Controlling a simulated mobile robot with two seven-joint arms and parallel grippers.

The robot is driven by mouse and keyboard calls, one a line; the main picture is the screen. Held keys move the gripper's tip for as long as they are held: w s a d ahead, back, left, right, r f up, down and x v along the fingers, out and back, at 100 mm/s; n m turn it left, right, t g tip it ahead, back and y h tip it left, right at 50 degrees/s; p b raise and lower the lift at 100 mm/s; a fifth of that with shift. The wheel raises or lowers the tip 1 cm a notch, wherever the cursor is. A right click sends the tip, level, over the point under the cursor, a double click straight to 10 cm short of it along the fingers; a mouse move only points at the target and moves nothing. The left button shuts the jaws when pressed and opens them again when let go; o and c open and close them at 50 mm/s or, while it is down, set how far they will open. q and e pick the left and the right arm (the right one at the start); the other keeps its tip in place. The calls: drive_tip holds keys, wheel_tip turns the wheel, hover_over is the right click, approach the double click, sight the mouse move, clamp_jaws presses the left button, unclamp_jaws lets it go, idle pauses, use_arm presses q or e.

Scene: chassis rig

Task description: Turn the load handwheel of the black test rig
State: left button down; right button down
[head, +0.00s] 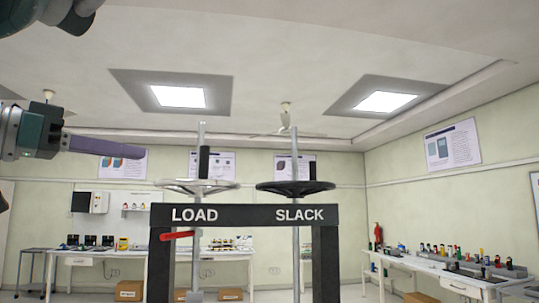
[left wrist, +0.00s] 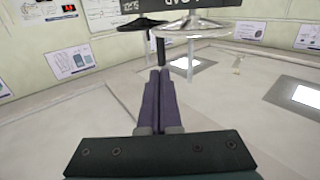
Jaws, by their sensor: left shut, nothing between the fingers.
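The black test rig (head: 245,214) stands ahead of me in the head view, its crossbar lettered LOAD and SLACK. The load handwheel (head: 185,187) is the silver one above LOAD, on an upright threaded rod, with a black upright grip (head: 203,162) on its rim. It also shows upside down in the left wrist view (left wrist: 190,31). My left gripper (head: 142,153) has its purple fingers together and empty, pointing right. It is left of the load handwheel and higher in the picture, apart from it. In the left wrist view its fingertips (left wrist: 160,72) touch nothing. My right gripper is not in view.
The black SLACK handwheel (head: 280,187) stands on its own rod to the right. A red bar (head: 178,235) sticks out below LOAD. Benches with equipment line the back wall and the right side (head: 425,266). The air around the left gripper looks clear.

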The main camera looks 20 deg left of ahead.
sight(202, 163)
use_arm(q)
drive_tip(key=p+x, duration=0.2)
drive_tip(key=x, duration=0.1)
drive_tip(key=p+x, duration=0.2)
drive_tip(key=p, duration=0.1)
drive_tip(key=p+x, duration=0.2)
drive_tip(key=x, duration=0.1)
drive_tip(key=shift+w+d+r, duration=0.15)
drive_tip(key=shift+w+r, duration=0.1)
drive_tip(key=shift+r, duration=0.05)
drive_tip(key=shift+w+d+f+p, duration=0.25)
drive_tip(key=shift+w+f+p, duration=0.05)
drive_tip(key=shift+w+p, duration=0.35)
drive_tip(key=shift+f, duration=0.1)
drive_tip(key=shift+w+d+f+b, duration=0.1)
drive_tip(key=shift+w+d+b, duration=0.05)
drive_tip(key=shift+b, duration=0.35)
drive_tip(key=shift+w+d+b, duration=0.15)
drive_tip(key=shift+w+b, duration=0.1)
drive_tip(key=shift+b, duration=0.2)
drive_tip(key=shift+w+d, duration=0.1)
